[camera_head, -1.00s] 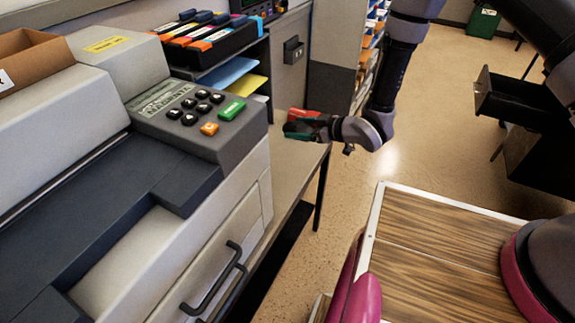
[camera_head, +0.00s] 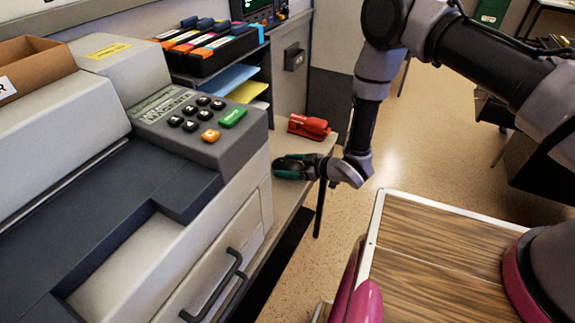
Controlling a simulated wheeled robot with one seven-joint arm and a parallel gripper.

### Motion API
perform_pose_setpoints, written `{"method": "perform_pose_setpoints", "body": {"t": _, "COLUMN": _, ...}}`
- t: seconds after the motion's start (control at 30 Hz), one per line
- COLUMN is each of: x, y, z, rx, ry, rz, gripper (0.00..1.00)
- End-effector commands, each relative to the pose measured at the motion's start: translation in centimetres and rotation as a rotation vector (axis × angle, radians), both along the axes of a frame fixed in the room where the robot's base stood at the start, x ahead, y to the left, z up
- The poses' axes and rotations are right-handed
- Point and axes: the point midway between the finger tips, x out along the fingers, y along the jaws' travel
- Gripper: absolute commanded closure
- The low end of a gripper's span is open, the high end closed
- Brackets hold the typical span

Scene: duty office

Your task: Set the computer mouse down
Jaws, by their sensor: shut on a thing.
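The computer mouse (camera_head: 290,168), dark with a green side, is at the front right part of the grey table (camera_head: 283,203), beside the large printer. My gripper (camera_head: 305,166) reaches in from the right and is shut on the mouse. The mouse is at or just above the table top; I cannot tell whether it touches. The fingertips are small and partly hidden by the mouse and wrist.
A red stapler-like object (camera_head: 309,126) lies on the table just behind the mouse. The printer (camera_head: 200,125) stands close on the left. A shelf rack with paper trays (camera_head: 232,78) is behind. The table's right edge is close to my gripper.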

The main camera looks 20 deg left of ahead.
Motion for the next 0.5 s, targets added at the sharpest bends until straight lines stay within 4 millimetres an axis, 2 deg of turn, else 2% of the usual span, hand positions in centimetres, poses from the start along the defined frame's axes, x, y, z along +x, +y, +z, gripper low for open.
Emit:
{"method": "perform_pose_setpoints", "body": {"t": 0.27, "x": 0.00, "y": 0.01, "z": -0.19, "rx": 0.000, "ry": 0.001, "rz": -0.001, "gripper": 0.81}}
{"method": "perform_pose_setpoints", "body": {"t": 0.3, "x": -0.02, "y": 0.03, "z": -0.21, "rx": 0.000, "ry": 0.001, "rz": 0.000, "gripper": 0.16}}
{"method": "perform_pose_setpoints", "body": {"t": 0.33, "x": -0.02, "y": 0.03, "z": -0.19, "rx": 0.000, "ry": 0.001, "rz": 0.000, "gripper": 0.04}}
{"method": "perform_pose_setpoints", "body": {"t": 0.37, "x": -0.01, "y": 0.02, "z": -0.19, "rx": 0.000, "ry": 0.001, "rz": 0.000, "gripper": 0.00}}
{"method": "perform_pose_setpoints", "body": {"t": 0.5, "x": -0.02, "y": 0.03, "z": -0.18, "rx": 0.000, "ry": 0.000, "rz": 0.000, "gripper": 0.00}}
